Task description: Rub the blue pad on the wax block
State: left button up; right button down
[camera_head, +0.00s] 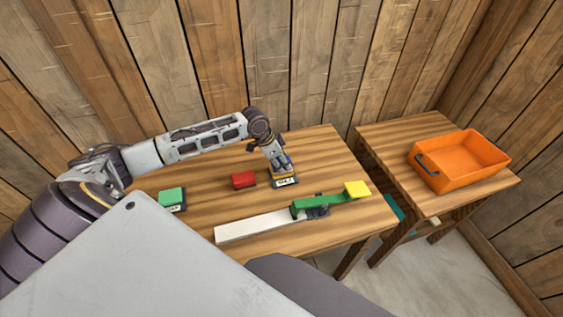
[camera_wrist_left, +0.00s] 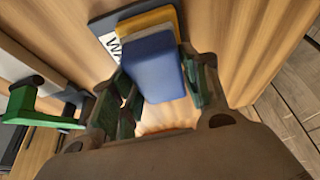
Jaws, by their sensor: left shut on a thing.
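My left gripper (camera_head: 281,163) is shut on the blue pad (camera_wrist_left: 154,66), which shows between the fingers in the left wrist view. The wax block (camera_wrist_left: 150,20) is yellow-orange and sits on a dark base with a white label, partly hidden behind the pad. In the head view the wax block (camera_head: 282,174) is at the back right of the table, directly under the gripper. The pad is at the wax block; I cannot tell whether they touch. My right gripper is not in view.
A red block (camera_head: 243,180) lies left of the wax. A green block (camera_head: 171,196) sits on a labelled base further left. A long white bar (camera_head: 255,226) with a green, yellow-ended piece (camera_head: 325,202) lies in front. An orange crate (camera_head: 462,167) stands on the right table.

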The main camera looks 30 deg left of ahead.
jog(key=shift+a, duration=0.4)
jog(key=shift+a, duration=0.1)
pick_arm(q)
jog(key=shift+f, duration=0.25)
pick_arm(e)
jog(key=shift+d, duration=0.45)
pick_arm(q)
jog(key=shift+f, duration=0.2)
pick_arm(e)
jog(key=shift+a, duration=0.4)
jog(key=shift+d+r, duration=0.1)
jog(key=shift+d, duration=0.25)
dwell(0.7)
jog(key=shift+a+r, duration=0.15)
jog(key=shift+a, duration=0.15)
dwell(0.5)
pick_arm(q)
jog(key=shift+f+p, duration=0.1)
jog(key=shift+p, duration=0.3)
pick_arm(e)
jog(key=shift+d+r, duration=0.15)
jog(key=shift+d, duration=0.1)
pick_arm(q)
jog(key=shift+s, duration=0.1)
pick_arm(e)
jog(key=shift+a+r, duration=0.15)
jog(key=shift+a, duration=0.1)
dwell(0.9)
